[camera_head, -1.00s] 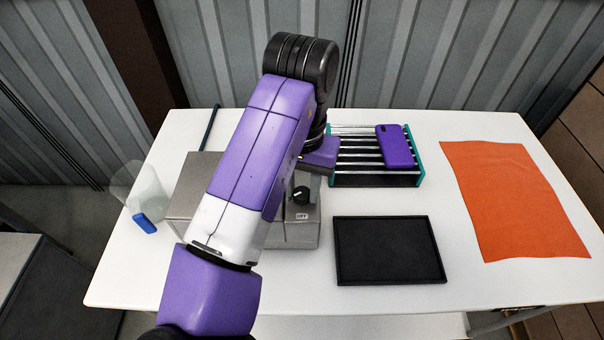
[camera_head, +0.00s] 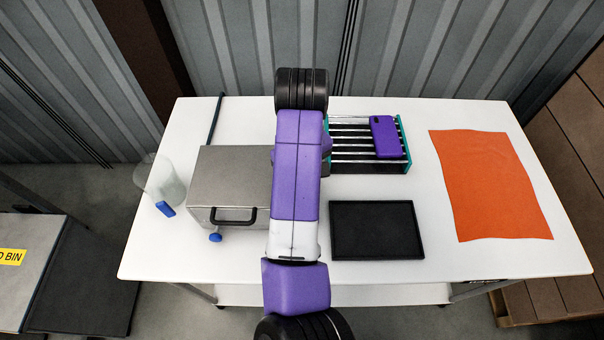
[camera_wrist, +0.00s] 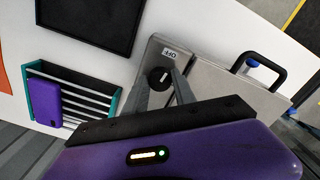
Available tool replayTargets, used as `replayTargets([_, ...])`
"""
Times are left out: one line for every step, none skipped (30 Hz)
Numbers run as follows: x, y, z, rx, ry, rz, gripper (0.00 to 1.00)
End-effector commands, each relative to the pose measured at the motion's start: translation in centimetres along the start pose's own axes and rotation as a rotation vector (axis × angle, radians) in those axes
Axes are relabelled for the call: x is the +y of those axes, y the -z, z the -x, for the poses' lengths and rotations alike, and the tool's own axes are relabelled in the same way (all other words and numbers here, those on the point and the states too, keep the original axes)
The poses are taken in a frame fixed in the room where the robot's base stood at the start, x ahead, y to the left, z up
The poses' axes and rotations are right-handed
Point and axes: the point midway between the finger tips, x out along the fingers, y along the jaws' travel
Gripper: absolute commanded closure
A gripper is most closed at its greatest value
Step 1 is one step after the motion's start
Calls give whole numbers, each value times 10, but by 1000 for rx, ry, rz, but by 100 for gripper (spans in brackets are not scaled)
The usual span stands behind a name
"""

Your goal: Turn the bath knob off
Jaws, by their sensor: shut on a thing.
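The bath is a grey metal box (camera_head: 228,165) with a dark handle (camera_head: 234,222) on its front, left of my arm in the head view. Its black round knob (camera_wrist: 160,76) shows in the wrist view on a grey panel, with a short light line on its face. A white OFF label (camera_wrist: 169,53) is beside the knob. My gripper (camera_wrist: 163,84) is shut on the knob, one grey finger on each side. In the head view my purple arm hides the knob, the label and the gripper.
A black tray (camera_head: 377,230) lies right of my arm. Behind it a slatted rack (camera_head: 350,151) carries a purple phone (camera_head: 384,137). An orange cloth (camera_head: 490,185) lies at the right. A clear container (camera_head: 160,183) with a blue part stands at the left.

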Motion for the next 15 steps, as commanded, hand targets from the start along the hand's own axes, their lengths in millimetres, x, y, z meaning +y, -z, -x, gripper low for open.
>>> replayTargets([-1,0,1,0,1,30,100])
replayTargets([-1,0,0,1,1,48,100])
replayTargets([-1,0,0,1,1,68,100])
replayTargets([-1,0,0,1,1,83,100])
replayTargets([-1,0,0,1,1,96,100])
replayTargets([-1,0,0,1,1,113,100])
replayTargets([-1,0,0,1,1,123,100])
replayTargets([-1,1,0,1,1,133,100])
replayTargets([-1,1,0,2,1,144,100])
replayTargets([-1,1,0,2,1,151,100])
replayTargets([-1,1,0,2,1,157,100])
replayTargets([-1,1,0,2,1,165,100])
replayTargets([-1,1,0,2,1,170,100])
replayTargets([-1,1,0,2,1,173,100])
replayTargets([-1,1,0,2,1,176,100])
